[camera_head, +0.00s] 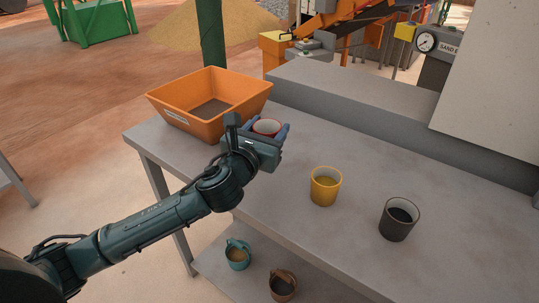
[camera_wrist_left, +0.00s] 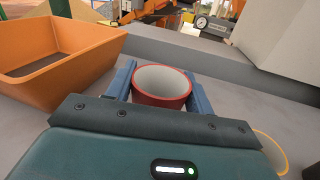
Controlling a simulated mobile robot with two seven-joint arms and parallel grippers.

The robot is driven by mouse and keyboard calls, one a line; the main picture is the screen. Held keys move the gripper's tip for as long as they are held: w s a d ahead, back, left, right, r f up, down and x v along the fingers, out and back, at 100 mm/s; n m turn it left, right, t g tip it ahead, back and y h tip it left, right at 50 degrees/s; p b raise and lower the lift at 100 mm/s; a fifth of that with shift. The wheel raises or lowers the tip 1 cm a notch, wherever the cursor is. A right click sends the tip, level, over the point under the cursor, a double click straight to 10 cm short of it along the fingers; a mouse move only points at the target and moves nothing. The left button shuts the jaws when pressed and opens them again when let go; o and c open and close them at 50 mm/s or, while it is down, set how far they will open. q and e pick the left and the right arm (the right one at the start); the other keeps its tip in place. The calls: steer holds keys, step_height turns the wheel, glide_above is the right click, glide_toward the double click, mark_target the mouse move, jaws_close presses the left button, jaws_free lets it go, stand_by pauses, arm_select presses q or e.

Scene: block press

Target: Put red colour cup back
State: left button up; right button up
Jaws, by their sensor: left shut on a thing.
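A red cup (camera_head: 267,127) with a pale inside is at the far left part of the grey table, just right of the orange bin. My left gripper (camera_head: 270,132) is shut on it, with a finger on either side. In the left wrist view the red cup (camera_wrist_left: 162,85) sits upright between the two blue fingers (camera_wrist_left: 161,88). Whether its base touches the table cannot be told, as the gripper hides its lower part. My right gripper is not in view.
An orange bin (camera_head: 233,99) stands left of the cup. A yellow cup (camera_head: 325,187) and a dark grey cup (camera_head: 398,220) stand to the right on the table (camera_head: 440,180). A grey ledge (camera_head: 345,97) runs behind. A teal bucket (camera_head: 238,255) and brown bucket (camera_head: 282,285) are on the lower shelf.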

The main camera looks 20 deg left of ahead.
arm_select(q)
steer(key=shift+f+b, duration=0.85)
steer(key=shift+f, duration=2.15)
steer(key=o, duration=1.2)
steer(key=shift+c, duration=0.2)
steer(key=shift+r, duration=0.15)
steer(key=s, duration=0.4)
steer(key=s+a, duration=0.1)
steer(key=s, duration=0.7)
steer(key=shift+a, duration=0.25)
